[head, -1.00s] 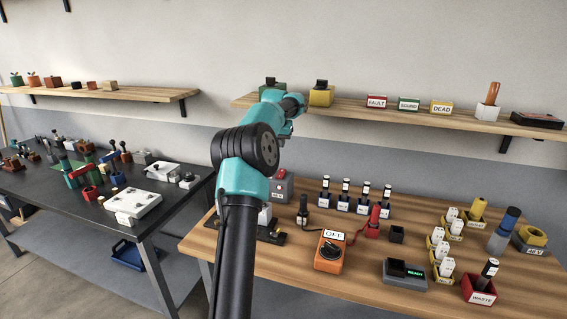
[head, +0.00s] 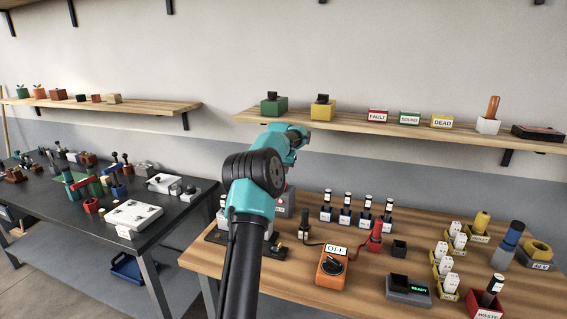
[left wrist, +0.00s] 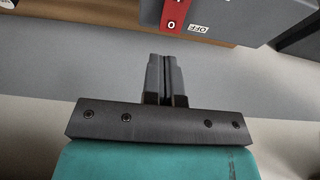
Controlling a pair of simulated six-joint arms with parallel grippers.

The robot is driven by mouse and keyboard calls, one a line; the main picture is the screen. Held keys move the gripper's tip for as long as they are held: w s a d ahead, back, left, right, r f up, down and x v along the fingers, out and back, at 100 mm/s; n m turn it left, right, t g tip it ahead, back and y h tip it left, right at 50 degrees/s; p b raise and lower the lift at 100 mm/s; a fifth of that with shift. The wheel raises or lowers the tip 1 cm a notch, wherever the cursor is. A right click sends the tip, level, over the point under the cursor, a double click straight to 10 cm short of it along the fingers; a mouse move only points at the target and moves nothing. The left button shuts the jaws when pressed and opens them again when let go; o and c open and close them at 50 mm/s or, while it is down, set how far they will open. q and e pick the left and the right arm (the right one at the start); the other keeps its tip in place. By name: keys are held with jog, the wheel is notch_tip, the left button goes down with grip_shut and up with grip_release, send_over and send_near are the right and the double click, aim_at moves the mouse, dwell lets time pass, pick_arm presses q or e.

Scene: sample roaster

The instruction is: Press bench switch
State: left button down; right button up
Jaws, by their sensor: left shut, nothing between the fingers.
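A grey switch box with a red rocker (left wrist: 174,14) shows at the top of the left wrist view, its plate marked OFF (left wrist: 197,30) and upside down there. In the head view, a grey box (head: 284,203) on the wooden bench is mostly hidden behind my left arm. My left gripper (head: 291,160) is largely hidden by my own wrist, above the back of that bench. In the left wrist view its fingers (left wrist: 165,72) are shut and empty, apart from the red rocker in the picture. My right gripper is not in view.
An orange box (head: 333,268) with a black knob and white label stands at the bench front. Several dark bottles (head: 346,208) stand behind it. A red handled tool (head: 375,237) and grey READY device (head: 408,289) are to the right. A wooden shelf (head: 345,121) runs above.

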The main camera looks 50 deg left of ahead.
pick_arm(q)
jog(key=x, duration=0.6)
jog(key=shift+s+d+f, duration=0.1)
jog(key=shift+s+f, duration=0.05)
jog(key=shift+f, duration=0.15)
